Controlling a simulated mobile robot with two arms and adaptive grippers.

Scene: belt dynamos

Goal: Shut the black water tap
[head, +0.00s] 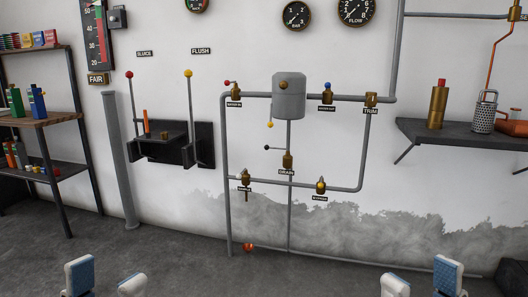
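A tap lever with a black ball end (266,147) is on the wall pipework in the head view. Its thin rod runs nearly level to the right, to the brass drain valve (287,160) on the vertical pipe under the grey tank (289,96). The rod stands across that pipe. My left gripper (106,281) is open and empty at the bottom left, its two fingers wide apart. My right gripper (421,280) is open and empty at the bottom right. Both are well apart from the pipework.
Other taps share the pipes: a red-knobbed one (227,83), a blue one (327,87) and a yellow ball (270,125). A lever stand (170,143) is to the left. A dark shelf (470,137) juts out at right. The floor (250,275) is mostly clear.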

